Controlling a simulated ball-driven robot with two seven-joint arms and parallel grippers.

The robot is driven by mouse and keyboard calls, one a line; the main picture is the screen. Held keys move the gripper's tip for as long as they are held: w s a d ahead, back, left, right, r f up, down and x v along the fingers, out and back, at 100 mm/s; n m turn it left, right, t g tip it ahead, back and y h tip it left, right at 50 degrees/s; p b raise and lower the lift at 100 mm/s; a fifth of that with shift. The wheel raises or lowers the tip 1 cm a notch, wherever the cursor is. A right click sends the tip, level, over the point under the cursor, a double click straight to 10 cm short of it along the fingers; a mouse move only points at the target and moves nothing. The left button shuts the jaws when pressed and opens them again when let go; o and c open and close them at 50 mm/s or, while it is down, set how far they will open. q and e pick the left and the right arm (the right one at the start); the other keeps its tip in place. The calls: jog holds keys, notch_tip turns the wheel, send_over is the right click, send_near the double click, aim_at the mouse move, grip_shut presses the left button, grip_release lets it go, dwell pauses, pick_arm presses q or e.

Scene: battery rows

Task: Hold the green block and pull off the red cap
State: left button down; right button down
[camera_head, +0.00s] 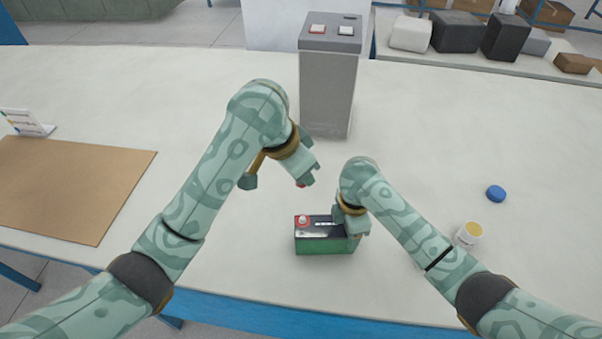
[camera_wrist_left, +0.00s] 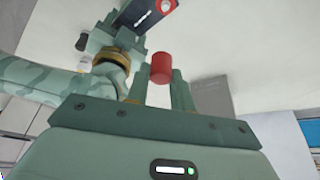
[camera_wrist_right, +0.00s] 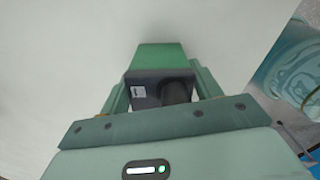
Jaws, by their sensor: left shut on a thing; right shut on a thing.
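The green block (camera_head: 325,245), a battery with a black top, sits upright on the table near the front edge. A white post in a red ring (camera_head: 302,220) shows on its left end. My right gripper (camera_head: 352,228) is shut on the block's right end; the right wrist view shows the green block (camera_wrist_right: 160,57) between its fingers. My left gripper (camera_wrist_left: 160,88) is shut on the red cap (camera_wrist_left: 160,68), a small cylinder held at the fingertips. In the head view the red cap (camera_head: 300,184) is mostly hidden by the fingers, above and apart from the block.
A grey pillar (camera_head: 327,95) with buttons on top stands behind the grippers. A brown mat (camera_head: 60,185) and a small sign (camera_head: 25,122) are at left. A blue disc (camera_head: 495,193) and a white bottle (camera_head: 468,234) are at right. The table between is clear.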

pick_arm(q)
jog(key=shift+r, duration=1.2)
pick_arm(e)
jog(key=shift+c, duration=1.2)
grip_release()
notch_tip(320, 180, up, 12)
pick_arm(q)
jog(key=shift+f, duration=0.1)
pick_arm(e)
jog(key=shift+s+f, duration=0.1)
